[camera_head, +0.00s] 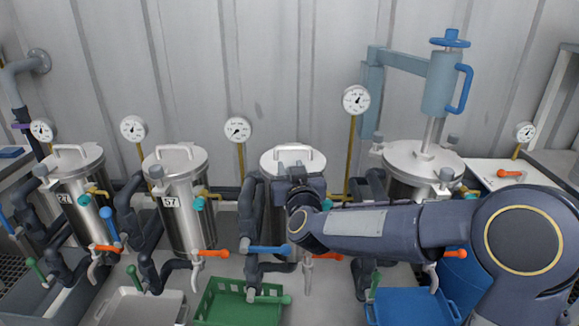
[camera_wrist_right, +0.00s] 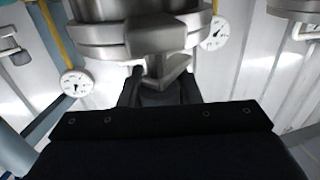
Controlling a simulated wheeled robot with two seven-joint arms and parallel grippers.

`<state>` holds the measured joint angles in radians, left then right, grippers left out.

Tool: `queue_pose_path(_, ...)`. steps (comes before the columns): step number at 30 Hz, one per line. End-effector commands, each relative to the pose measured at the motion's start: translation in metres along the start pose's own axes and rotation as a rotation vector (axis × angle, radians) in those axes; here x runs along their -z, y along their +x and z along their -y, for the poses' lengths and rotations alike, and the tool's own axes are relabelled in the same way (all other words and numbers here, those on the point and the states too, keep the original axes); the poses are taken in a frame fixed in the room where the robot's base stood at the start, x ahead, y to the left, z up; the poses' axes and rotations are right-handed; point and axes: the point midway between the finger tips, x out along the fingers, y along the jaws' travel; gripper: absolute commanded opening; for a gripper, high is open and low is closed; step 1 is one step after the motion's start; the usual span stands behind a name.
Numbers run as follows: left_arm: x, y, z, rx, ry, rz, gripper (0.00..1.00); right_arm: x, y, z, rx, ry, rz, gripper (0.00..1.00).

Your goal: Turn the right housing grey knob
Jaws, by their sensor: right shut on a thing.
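My right gripper (camera_head: 297,176) is in front of the third steel vessel from the left (camera_head: 270,163), just below its lid. In the right wrist view the dark fingers (camera_wrist_right: 160,88) are on either side of a grey knob (camera_wrist_right: 166,72), shut on it. The knob sticks out from the clamp ring (camera_wrist_right: 100,45) of the vessel's lid. In the head view my gripper and wrist hide this knob. My left gripper is not in view.
Other steel vessels stand at the left (camera_head: 78,205), (camera_head: 185,215) and at the right (camera_head: 408,160). Pressure gauges (camera_head: 237,129) rise behind them. Below are coloured valve levers (camera_head: 213,252), a green crate (camera_head: 238,305) and a blue tray (camera_head: 411,308). My right arm crosses in front of the right vessel.

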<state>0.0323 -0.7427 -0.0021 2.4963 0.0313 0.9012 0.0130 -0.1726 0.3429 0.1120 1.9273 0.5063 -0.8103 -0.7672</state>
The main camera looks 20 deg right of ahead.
Motion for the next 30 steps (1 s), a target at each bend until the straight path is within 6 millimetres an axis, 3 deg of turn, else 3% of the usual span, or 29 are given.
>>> queue_pose_path(1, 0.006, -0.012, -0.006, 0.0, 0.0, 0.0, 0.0, 0.006, 0.0, 0.003, -0.039, -0.004, 0.004, 0.07)
queue_pose_path(12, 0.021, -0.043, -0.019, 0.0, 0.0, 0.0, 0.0, 0.004, -0.001, -0.005, -0.393, -0.004, 0.002, 0.08)
queue_pose_path(30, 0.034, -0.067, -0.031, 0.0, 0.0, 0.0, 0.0, 0.002, -0.004, -0.013, -0.761, 0.0, -0.001, 0.08)
